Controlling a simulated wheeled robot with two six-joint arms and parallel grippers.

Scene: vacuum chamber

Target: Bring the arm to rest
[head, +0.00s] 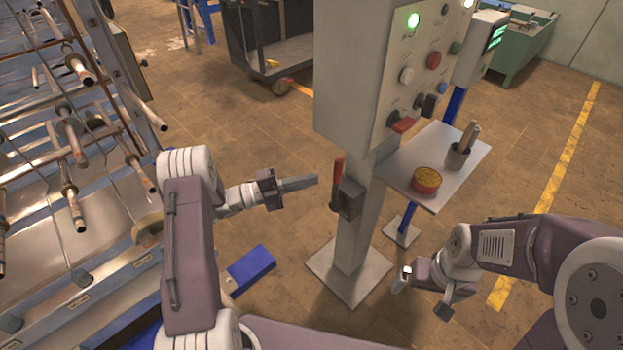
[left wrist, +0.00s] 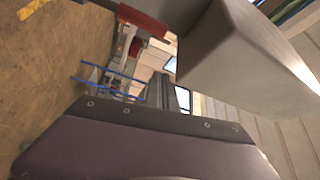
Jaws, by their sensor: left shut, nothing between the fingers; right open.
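My left gripper (head: 300,184) is shut and empty, its fingers pointing right. It is held in the air just left of a red-handled lever (head: 337,178) on a grey post (head: 356,225). A small gap shows between the fingertips and the lever. In the left wrist view a red handle (left wrist: 143,18) is at the top, beside a pale grey block (left wrist: 245,60), with my purple and black wrist housing across the bottom. My right gripper (head: 424,292) is open and empty at the lower right, below a small shelf.
A control cabinet (head: 352,75) with buttons stands on the post. A rack with rods (head: 70,130) fills the left. A blue block (head: 251,268) lies low near my left arm.

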